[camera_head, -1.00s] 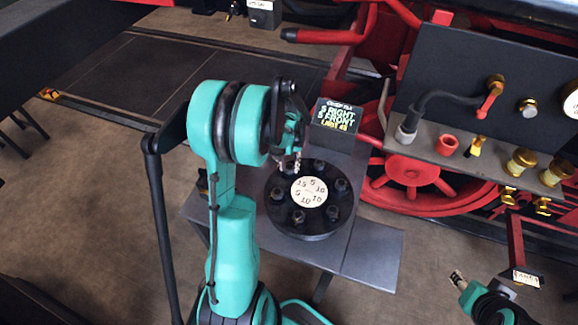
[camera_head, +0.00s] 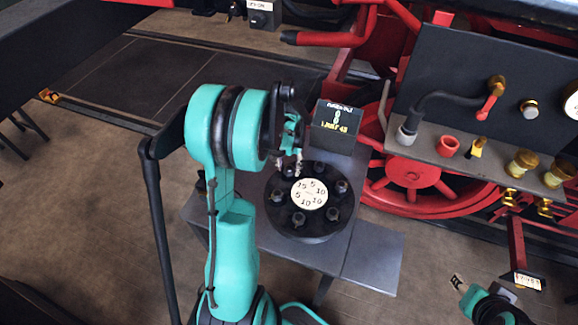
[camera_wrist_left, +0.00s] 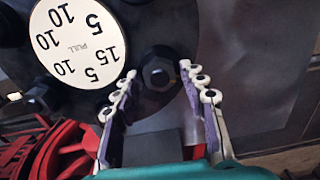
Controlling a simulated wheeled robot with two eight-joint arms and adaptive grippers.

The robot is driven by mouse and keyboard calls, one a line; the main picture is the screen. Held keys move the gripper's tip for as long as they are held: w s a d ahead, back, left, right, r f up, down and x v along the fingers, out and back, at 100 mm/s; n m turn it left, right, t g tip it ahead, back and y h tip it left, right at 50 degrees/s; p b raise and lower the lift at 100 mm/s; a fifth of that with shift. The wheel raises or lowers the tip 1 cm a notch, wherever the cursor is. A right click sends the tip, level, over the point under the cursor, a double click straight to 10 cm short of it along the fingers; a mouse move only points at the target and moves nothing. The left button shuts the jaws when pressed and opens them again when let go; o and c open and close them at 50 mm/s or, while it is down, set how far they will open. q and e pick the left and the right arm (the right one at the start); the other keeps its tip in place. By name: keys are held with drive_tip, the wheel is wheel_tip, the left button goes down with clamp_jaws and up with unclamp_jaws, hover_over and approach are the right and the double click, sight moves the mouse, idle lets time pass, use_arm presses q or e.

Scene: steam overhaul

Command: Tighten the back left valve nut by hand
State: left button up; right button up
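The round black valve cover (camera_head: 310,229) sits on a grey stand, with several dark hex nuts around a white numbered dial (camera_head: 309,193). The back left nut (camera_head: 289,171) is at the cover's far left edge, partly behind my left gripper (camera_head: 289,163). In the left wrist view, a dark hex nut (camera_wrist_left: 158,75) lies between the tips of my left gripper (camera_wrist_left: 157,70). The fingers are spread with a gap on both sides of the nut, not visibly touching it. My right gripper (camera_head: 457,282) is small at the lower right, away from the cover; its opening is unclear.
A black display box (camera_head: 336,125) stands just behind the cover, close to my left gripper. A red wheel (camera_head: 405,175) lies behind. Floor at left is open.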

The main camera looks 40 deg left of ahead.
use_arm(q)
drive_tip(key=shift+r, duration=0.1)
wheel_tip(320, 180, up, 12)
idle(0.6)
idle(0.4)
drive_tip(key=s+d+f+m+t+b, duration=0.1)
drive_tip(key=s+d+f+t+b, duration=0.1)
drive_tip(key=d, duration=0.8)
drive_tip(key=s+d+f+m+t+b, duration=0.2)
drive_tip(key=s+d+t+b, duration=0.3)
drive_tip(key=s+d, duration=0.3)
drive_tip(key=d+f+b, duration=0.1)
drive_tip(key=d, duration=0.2)
drive_tip(key=shift+s, duration=0.4)
